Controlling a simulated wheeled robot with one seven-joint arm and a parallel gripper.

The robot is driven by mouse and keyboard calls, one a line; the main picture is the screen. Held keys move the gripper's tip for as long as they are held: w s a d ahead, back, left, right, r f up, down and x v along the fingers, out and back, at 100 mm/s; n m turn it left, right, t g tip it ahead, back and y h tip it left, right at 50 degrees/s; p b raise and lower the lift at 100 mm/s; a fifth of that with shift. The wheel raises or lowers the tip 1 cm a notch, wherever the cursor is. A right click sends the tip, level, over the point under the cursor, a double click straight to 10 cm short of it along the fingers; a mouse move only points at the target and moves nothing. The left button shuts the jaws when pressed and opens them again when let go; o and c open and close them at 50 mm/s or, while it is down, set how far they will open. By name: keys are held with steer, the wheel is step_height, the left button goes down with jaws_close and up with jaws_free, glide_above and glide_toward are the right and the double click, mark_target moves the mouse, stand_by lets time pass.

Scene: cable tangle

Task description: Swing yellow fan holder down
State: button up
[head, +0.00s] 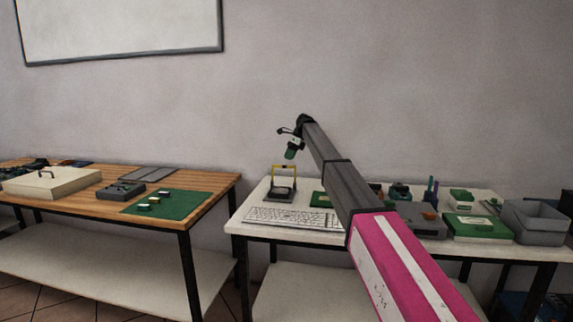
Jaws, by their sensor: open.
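The yellow fan holder (284,167) is a thin yellow frame standing upright on a dark grey base (281,191) on the white table, behind the keyboard. My gripper (293,152) hangs from the end of my raised arm, above and slightly right of the holder. It is small in the picture, and it appears apart from the yellow frame. It is open, and I see nothing held in it.
A white keyboard (294,217) lies at the white table's front left. Green boards, small devices and a grey bin (535,222) fill its right side, partly behind my arm. A wooden table (90,205) stands left, with a gap between.

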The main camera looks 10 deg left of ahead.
steer(key=shift+x, duration=2)
jaws_close()
steer(key=shift+s+r+t, duration=0.2)
steer(key=shift+s+t, duration=0.05)
steer(key=shift+t, duration=0.15)
